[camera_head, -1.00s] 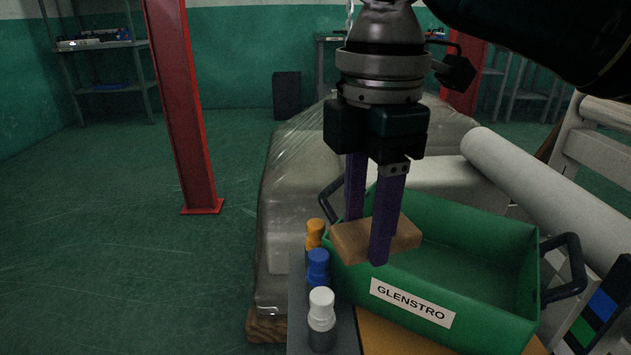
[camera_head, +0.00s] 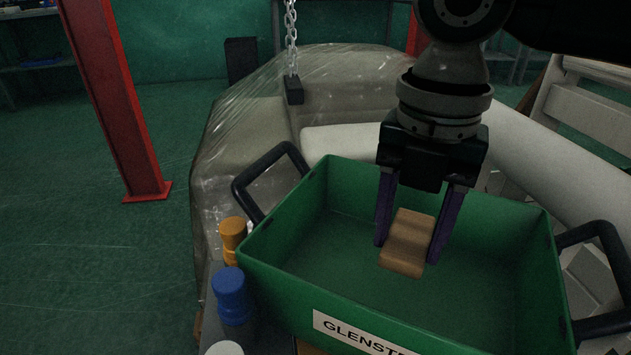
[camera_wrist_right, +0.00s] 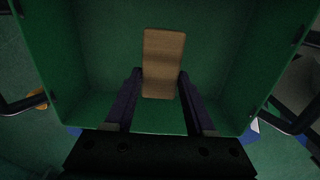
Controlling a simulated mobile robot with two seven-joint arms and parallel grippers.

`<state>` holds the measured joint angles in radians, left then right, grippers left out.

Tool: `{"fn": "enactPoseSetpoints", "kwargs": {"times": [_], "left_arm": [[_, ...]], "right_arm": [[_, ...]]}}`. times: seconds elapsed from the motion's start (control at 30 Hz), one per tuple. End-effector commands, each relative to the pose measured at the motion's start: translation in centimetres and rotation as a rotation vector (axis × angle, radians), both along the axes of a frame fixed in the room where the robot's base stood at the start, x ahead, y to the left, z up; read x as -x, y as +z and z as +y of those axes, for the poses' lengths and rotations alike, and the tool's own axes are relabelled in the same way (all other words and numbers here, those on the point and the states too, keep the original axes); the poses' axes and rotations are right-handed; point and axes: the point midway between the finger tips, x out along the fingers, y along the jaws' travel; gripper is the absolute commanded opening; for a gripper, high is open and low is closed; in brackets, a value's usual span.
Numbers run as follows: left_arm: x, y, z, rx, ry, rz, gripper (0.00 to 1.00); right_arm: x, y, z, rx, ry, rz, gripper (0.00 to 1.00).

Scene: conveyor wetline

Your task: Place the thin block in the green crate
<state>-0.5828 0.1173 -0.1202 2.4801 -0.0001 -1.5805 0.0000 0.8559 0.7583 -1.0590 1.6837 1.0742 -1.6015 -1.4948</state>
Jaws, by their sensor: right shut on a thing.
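The thin wooden block (camera_head: 407,243) is held between the purple fingers of my right gripper (camera_head: 418,238). The block hangs over the inside of the green crate (camera_head: 300,205), above its floor. In the right wrist view the block (camera_wrist_right: 162,62) lies between the fingertips of my right gripper (camera_wrist_right: 160,92), with the crate walls (camera_wrist_right: 60,50) around it. The crate is empty apart from the block and gripper in it; its front carries a GLENSTRO label. My left gripper is not in view.
Orange (camera_head: 232,238), blue (camera_head: 231,295) and white (camera_head: 224,348) capped bottles stand left of the crate. The crate has dark handles (camera_head: 240,190) at both ends. A white roll (camera_head: 560,170) and a plastic-wrapped load (camera_head: 225,150) lie behind. A red post (camera_head: 115,100) stands at left.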

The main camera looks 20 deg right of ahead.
Motion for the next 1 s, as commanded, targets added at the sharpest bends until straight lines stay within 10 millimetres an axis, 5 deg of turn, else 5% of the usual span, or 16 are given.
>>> {"fn": "enactPoseSetpoints", "kwargs": {"times": [0.1, 0.33, 0.53, 0.93, 0.97, 1.0], "left_arm": [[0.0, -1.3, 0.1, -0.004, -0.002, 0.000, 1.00], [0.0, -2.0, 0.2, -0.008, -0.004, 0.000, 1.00], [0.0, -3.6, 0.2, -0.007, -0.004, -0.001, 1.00], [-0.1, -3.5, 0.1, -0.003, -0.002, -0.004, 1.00], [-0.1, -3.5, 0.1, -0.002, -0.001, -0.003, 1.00], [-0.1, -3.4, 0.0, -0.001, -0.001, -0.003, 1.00]], "right_arm": [[0.0, -2.6, 0.0, -0.001, -0.001, 0.001, 0.01], [0.0, -4.3, 0.0, 0.000, 0.000, -0.001, 0.01], [0.0, -7.5, 0.0, -0.001, -0.002, 0.001, 0.01], [0.0, -8.0, 0.0, -0.001, -0.001, -0.002, 0.01], [0.0, -8.0, 0.0, -0.001, -0.001, -0.002, 0.56], [-0.1, -7.9, 0.0, -0.001, -0.001, -0.002, 0.61]]}}
